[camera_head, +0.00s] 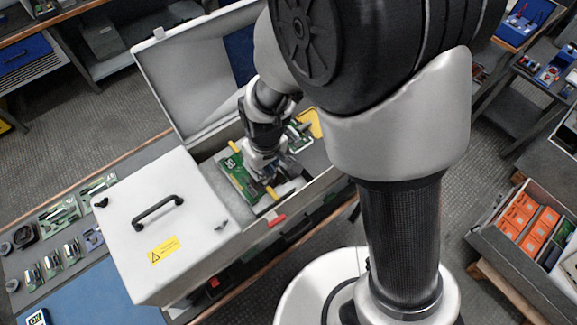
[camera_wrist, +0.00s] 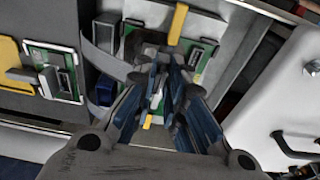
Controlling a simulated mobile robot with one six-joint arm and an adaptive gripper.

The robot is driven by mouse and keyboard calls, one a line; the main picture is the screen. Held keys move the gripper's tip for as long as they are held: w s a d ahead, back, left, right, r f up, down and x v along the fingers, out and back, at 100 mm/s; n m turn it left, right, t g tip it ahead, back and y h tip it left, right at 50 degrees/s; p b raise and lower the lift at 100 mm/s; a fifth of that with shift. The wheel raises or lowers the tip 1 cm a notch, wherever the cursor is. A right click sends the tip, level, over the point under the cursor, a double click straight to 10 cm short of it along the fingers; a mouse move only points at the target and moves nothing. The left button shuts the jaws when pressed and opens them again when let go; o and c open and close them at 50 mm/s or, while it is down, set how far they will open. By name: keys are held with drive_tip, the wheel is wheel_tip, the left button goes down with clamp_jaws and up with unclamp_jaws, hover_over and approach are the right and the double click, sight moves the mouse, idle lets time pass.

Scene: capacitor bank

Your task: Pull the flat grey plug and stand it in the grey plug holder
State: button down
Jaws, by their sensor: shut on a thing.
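My gripper (camera_head: 267,160) reaches down into the open grey cabinet box (camera_head: 335,181). In the wrist view its blue-padded fingers (camera_wrist: 163,72) are closed together over a green circuit board (camera_wrist: 206,56). The board shows white markings in the head view (camera_head: 232,162). A flat grey ribbon (camera_wrist: 98,62) runs to the fingertips. The flat grey plug is mostly hidden between the fingers; I cannot tell whether it is still seated in the board. I cannot make out the grey plug holder for certain in either view.
Yellow bars (camera_wrist: 178,24) stand at the board's edges. A second green board (camera_wrist: 62,72) and a blue block (camera_wrist: 105,90) lie nearby. The raised lid (camera_head: 185,75) and a white cover with a black handle (camera_head: 158,209) flank the opening. Small parts lie on the bench at left.

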drive_tip(key=shift+w+d+b, duration=0.15)
drive_tip(key=shift+w+d, duration=0.6)
drive_tip(key=shift+d, duration=0.3)
drive_tip(key=shift+w+d+b, duration=0.2)
drive_tip(key=shift+w+d, duration=0.6)
drive_tip(key=shift+d, duration=0.2)
drive_tip(key=shift+w+d+b, duration=0.15)
drive_tip(key=shift+w+d, duration=0.6)
drive_tip(key=shift+d, duration=0.3)
drive_tip(key=shift+f, duration=0.2)
drive_tip(key=shift+f+b, duration=0.85)
drive_tip(key=shift+b, duration=0.05)
drive_tip(key=shift+f+b, duration=0.65)
drive_tip(key=shift+f, duration=0.15)
drive_tip(key=c, duration=1.6)
unclamp_jaws()
drive_tip(key=shift+o, duration=0.2)
